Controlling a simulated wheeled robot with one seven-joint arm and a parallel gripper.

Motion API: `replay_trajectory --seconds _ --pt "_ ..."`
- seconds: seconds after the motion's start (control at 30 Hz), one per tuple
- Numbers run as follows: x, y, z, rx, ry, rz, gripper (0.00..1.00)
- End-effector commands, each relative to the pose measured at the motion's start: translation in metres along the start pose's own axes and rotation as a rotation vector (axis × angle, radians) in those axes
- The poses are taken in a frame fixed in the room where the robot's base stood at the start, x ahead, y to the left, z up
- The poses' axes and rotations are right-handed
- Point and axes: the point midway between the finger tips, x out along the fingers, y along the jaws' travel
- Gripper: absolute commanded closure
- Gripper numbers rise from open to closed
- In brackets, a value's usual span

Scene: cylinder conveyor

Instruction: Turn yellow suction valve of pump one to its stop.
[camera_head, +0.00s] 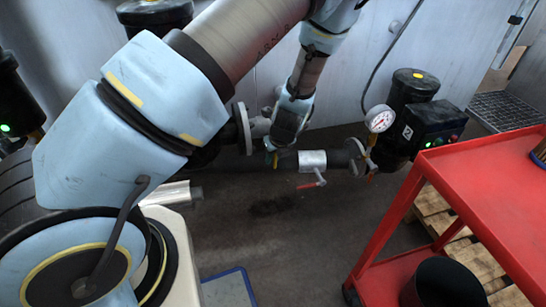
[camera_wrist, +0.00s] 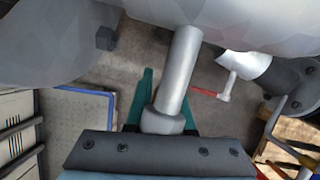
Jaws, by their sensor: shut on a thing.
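My gripper (camera_head: 272,157) is at the pipework in the middle of the head view, partly hidden by my own wrist. In the wrist view its two green fingers (camera_wrist: 165,108) stand on either side of a silver valve stem (camera_wrist: 181,70) with a round collar. The gripper is shut on this valve at the collar end of the stem. The valve's handle is hidden behind the palm and fingers, so its yellow colour and its angle do not show. A second valve with a red lever (camera_head: 312,183) is just to the right; its red lever also shows in the wrist view (camera_wrist: 206,93).
A black pump motor with a control box (camera_head: 433,125) and a pressure gauge (camera_head: 379,118) stand to the right. A red cart (camera_head: 480,185) fills the right front, near wooden pallets (camera_head: 436,214). A blue-edged mat (camera_head: 229,287) lies at the front.

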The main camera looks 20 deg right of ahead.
Motion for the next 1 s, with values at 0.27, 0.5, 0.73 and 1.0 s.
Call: replay_trajectory --seconds 0.27,0.5,0.73,1.0 --pt "0.000 0.000 0.000 -0.003 0.001 -0.003 1.00" --pt "0.003 -0.005 -0.001 -0.049 0.024 -0.101 1.00" --pt "0.000 -0.014 -0.002 -0.095 0.046 -0.216 1.00" --pt "-0.003 -0.017 -0.003 -0.100 0.052 -0.239 1.00"
